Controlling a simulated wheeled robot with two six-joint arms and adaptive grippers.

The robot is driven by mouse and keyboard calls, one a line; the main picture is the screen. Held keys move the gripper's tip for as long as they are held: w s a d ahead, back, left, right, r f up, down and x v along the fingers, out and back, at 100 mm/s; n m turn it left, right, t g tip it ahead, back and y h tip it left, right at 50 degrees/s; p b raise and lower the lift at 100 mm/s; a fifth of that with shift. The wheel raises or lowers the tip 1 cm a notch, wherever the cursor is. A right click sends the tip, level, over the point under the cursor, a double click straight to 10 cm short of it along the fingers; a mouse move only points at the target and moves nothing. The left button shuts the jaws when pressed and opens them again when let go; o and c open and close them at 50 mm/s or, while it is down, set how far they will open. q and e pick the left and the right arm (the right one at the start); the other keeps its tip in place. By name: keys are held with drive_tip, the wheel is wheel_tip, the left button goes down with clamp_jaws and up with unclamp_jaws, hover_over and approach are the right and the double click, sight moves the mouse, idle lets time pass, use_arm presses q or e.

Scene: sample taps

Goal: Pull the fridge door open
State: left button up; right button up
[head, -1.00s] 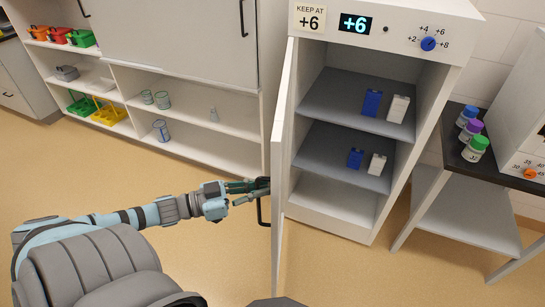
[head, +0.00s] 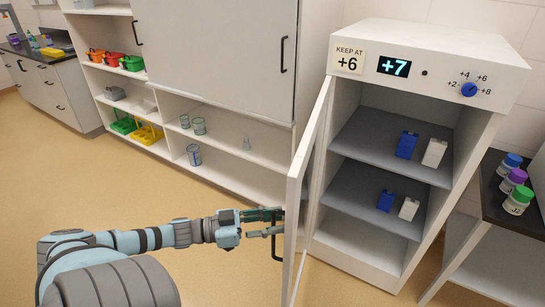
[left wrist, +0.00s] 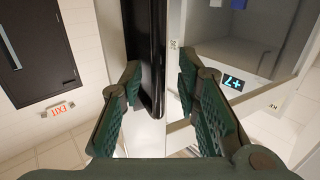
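The fridge (head: 375,228) is a white cabinet at the right of the head view. Its door (head: 308,185) stands swung open towards me, seen nearly edge-on, and the shelves show. The dark door handle (head: 277,247) is on the door's outer face. My left gripper (head: 280,221) is at the handle. In the left wrist view, the black handle bar (left wrist: 148,50) runs between the two spread green fingers of my left gripper (left wrist: 160,72), with a clear gap to the right finger. My right gripper is not in view.
Blue and white cartons (head: 406,145) stand on the fridge shelves. The display (head: 394,67) reads +7, beside a "KEEP AT +6" label (head: 348,60). A dark table (head: 492,212) with capped jars is close at right. Low shelving (head: 262,183) lies behind the door. The floor at left is clear.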

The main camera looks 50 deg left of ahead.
use_arm(q)
drive_tip(key=v, duration=1.2)
drive_tip(key=shift+r, duration=0.1)
